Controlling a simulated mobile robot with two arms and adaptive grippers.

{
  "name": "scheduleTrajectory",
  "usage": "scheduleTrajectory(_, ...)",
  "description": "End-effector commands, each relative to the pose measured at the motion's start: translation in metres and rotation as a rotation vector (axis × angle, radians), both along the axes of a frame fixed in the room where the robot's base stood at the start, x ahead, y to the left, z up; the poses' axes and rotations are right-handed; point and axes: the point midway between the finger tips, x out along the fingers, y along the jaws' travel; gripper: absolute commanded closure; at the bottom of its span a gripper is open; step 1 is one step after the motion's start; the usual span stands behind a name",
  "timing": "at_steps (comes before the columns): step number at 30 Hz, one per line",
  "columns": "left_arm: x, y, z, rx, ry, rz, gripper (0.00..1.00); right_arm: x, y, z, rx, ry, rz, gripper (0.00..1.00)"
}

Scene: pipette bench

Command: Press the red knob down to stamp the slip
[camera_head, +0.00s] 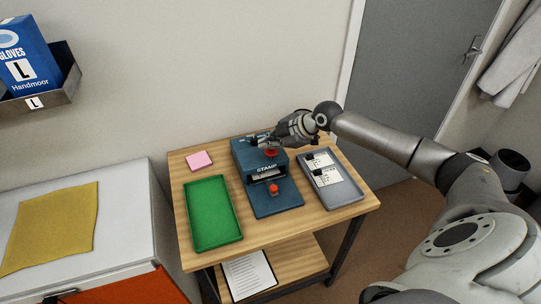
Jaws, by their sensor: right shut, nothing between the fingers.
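My left gripper is out of view.
A pink pad (199,160) is at the back left. A white sheet (249,274) lies on the lower shelf. A white cabinet (115,215) stands at left.

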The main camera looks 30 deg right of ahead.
Motion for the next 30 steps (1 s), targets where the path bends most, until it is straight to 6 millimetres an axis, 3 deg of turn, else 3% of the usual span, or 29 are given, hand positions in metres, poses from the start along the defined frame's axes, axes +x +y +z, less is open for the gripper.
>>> scheduleTrajectory(30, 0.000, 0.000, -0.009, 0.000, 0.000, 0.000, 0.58, -0.001, 0.000, -0.014, -0.001, 0.004, 0.000, 1.00)
